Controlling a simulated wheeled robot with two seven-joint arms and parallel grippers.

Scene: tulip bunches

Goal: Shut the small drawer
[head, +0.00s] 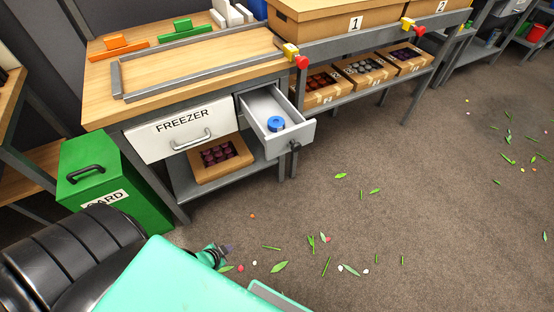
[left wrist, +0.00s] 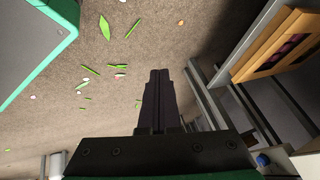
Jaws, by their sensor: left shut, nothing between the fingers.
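The small drawer (head: 304,131) is pulled out from under the workbench, right of the FREEZER drawer, in the head view. It is pale grey-white, with a dark handle (head: 295,146) on its front. A blue ring-shaped roll (head: 276,123) lies inside it; a bit of blue also shows at the lower right edge of the left wrist view (left wrist: 263,160). My left gripper (head: 228,248) is low over the floor, in front of the bench and apart from the drawer. Its dark fingers (left wrist: 159,74) are together and empty in the left wrist view. My right gripper is not in view.
The FREEZER drawer (head: 188,134) is closed. A green CARD bin (head: 150,196) stands left of the bench. A box of dark round items (head: 238,163) sits on the lower shelf. Leaves and petals (head: 279,267) litter the open floor at right.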

